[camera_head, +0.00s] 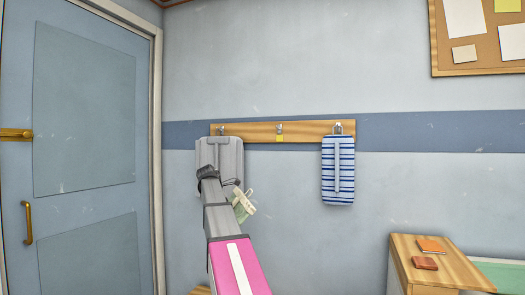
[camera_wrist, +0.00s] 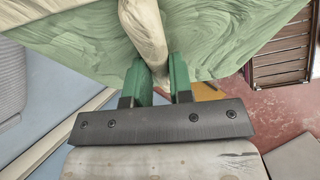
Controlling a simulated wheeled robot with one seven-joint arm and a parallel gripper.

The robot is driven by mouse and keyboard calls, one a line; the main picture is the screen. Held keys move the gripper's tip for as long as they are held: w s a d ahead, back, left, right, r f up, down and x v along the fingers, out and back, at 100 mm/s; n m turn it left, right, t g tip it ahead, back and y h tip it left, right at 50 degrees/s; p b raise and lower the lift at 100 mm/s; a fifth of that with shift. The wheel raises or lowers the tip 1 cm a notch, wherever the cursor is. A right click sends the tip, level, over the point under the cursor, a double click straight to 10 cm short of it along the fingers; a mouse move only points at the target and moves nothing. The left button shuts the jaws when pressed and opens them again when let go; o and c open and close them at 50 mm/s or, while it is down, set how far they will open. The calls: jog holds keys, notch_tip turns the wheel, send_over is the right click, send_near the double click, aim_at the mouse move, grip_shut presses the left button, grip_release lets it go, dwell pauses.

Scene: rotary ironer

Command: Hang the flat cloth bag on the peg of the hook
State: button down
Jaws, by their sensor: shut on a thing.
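The flat cloth bag (camera_wrist: 215,35) is pale green with a thick cream strap (camera_wrist: 145,35). My gripper (camera_wrist: 160,76) is shut on the strap, with a green finger on either side, and the bag spreads beyond the fingers in the wrist view. In the head view the bag (camera_head: 240,210) is small and partly hidden by my arm, below the wooden hook rail (camera_head: 248,133) and apart from it. The rail's middle hook (camera_head: 279,128) has a yellow tag (camera_head: 280,138) below it and holds nothing. The gripper's fingers are hard to make out in the head view.
A grey bag (camera_head: 228,155) hangs on the left hook, close behind my arm. A blue-striped bag (camera_head: 338,170) hangs on the right hook. The wall between them is clear. A door (camera_head: 85,110) is at left, and a wooden cabinet (camera_head: 440,257) is at lower right.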

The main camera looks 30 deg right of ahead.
jog(key=s+d+r+n+t+h, duration=0.1)
jog(key=d+r+n+t, duration=0.2)
jog(key=d+r, duration=0.2)
jog(key=s+d+r+n+t+h, duration=0.1)
jog(key=d+r, duration=0.5)
jog(key=r, duration=0.6)
jog(key=s+d+r+n+t+h, duration=0.1)
jog(key=d+r+n+t, duration=0.3)
jog(key=r, duration=0.5)
jog(key=shift+s+d+n+t+h, duration=0.3)
jog(key=shift+s+d+n+t, duration=0.15)
jog(key=shift+s+d, duration=0.3)
jog(key=d+r+x, duration=0.1)
jog(key=x, duration=0.9)
jog(key=shift+r, duration=0.1)
